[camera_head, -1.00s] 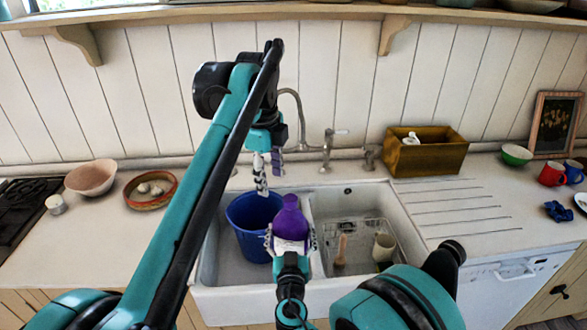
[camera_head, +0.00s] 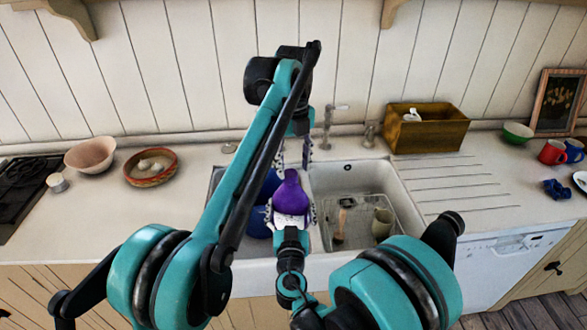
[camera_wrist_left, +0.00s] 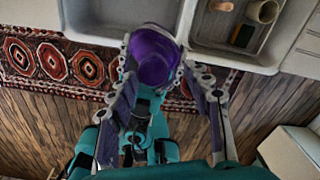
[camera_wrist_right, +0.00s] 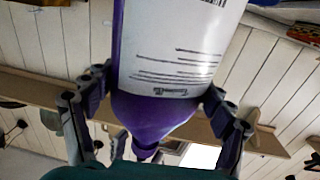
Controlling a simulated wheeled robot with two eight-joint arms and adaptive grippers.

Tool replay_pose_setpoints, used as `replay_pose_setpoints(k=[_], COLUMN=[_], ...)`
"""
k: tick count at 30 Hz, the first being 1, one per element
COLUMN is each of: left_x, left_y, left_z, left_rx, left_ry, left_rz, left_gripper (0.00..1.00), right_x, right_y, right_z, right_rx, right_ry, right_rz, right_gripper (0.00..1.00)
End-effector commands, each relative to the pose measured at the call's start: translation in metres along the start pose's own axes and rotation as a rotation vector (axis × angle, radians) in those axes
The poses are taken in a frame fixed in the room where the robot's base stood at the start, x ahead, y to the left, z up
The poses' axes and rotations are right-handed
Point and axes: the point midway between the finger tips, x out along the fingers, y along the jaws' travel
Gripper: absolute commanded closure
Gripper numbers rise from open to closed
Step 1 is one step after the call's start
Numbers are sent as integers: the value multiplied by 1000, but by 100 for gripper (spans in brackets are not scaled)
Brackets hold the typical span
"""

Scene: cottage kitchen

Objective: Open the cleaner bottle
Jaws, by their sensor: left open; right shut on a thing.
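The cleaner bottle (camera_head: 291,191) is purple with a white label and is held in front of the sink. My right gripper (camera_head: 291,222) is shut on it from the near side, around the label. In the right wrist view the bottle (camera_wrist_right: 172,45) fills the middle between the fingers, its purple part narrowing towards the bottom of the picture. My left gripper (camera_head: 293,152) is open above the bottle's top, its fingers spread to either side. The left wrist view shows the purple bottle (camera_wrist_left: 153,57) between the open fingers. I cannot tell whether they touch it.
A beige cup (camera_head: 382,222) and a brush (camera_head: 341,222) are in the right basin. A tap (camera_head: 327,125) stands behind.

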Motion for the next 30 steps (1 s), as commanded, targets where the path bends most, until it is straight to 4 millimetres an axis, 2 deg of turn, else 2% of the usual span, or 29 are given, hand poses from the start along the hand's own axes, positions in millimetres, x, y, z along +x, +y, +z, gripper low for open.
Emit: replay_pose_setpoints(k=[6,14,15,20,21,27,30], left_x=[18,20,20,20,20,21,21], left_y=[0,0,0,0,-1,-3,-3], left_z=[0,0,0,0,0,0,0], left_rx=[-1,-1,-1,-1,0,-13,-109], left_ry=[0,0,0,-1,-1,-2,-3], left_rz=[0,0,0,-2,-3,-6,-7], left_gripper=[50,50,53,95,100,100,100], right_x=[0,0,0,0,0,-1,-1], right_y=[0,0,0,-1,-1,-3,-4], right_z=[0,0,0,0,0,0,-1], right_rx=[-1,-1,-1,-1,-2,-6,-7], right_ry=[0,0,0,1,1,2,2], right_rz=[0,0,0,-2,-3,-8,-10], right_gripper=[98,98,98,98,98,98,98])
